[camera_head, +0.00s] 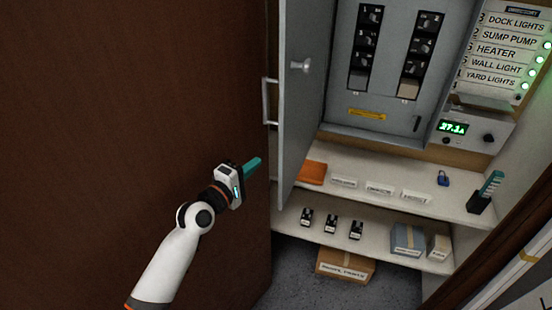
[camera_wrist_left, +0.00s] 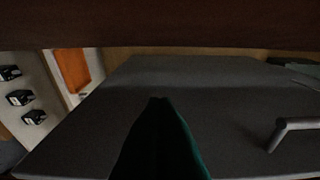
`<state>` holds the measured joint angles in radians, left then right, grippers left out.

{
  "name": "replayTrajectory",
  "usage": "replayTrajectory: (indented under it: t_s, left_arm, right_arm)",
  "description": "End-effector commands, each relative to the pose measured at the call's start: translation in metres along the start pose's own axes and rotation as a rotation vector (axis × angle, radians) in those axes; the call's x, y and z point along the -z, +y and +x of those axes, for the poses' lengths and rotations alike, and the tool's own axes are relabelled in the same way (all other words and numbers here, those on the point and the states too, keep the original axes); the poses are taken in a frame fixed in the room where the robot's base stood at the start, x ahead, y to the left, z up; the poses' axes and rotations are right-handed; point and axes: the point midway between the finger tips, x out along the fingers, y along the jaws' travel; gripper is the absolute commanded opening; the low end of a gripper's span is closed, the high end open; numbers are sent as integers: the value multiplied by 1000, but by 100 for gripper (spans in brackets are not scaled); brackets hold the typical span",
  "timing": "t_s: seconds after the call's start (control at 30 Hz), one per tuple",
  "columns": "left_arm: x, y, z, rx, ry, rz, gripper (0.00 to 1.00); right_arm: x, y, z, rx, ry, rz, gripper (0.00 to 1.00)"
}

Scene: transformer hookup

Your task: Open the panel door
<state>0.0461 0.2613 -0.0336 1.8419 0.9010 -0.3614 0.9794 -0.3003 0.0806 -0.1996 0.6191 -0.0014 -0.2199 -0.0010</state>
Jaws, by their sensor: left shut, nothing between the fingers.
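The grey panel door (camera_head: 301,110) stands swung out from the grey breaker panel (camera_head: 390,75), so the breakers are exposed. A small pale knob (camera_head: 301,66) sits on the side of the door facing the head camera. My left gripper (camera_head: 253,163), with teal fingers, is shut and empty, left of the door's lower part. In the left wrist view the fingers (camera_wrist_left: 160,130) point at a broad grey surface (camera_wrist_left: 230,100), probably the door, with a metal handle (camera_wrist_left: 290,126) at right. Whether they touch it cannot be told. My right gripper is not in view.
A cardboard box (camera_head: 345,267) stands on the floor.

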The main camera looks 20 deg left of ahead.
Motion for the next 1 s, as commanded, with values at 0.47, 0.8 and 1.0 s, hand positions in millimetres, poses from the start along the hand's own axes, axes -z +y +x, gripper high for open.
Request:
replayTrajectory:
  t_s: [0.47, 0.8, 1.0]
  left_arm:
    - [35, -1, 47, -3, -1, 1, 0]
    - [39, 1, 48, -2, -1, 3, 0]
    - [39, 1, 48, -2, -1, 3, 0]
  right_arm:
    - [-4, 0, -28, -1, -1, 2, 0]
    - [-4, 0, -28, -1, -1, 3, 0]
    - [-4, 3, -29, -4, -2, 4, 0]
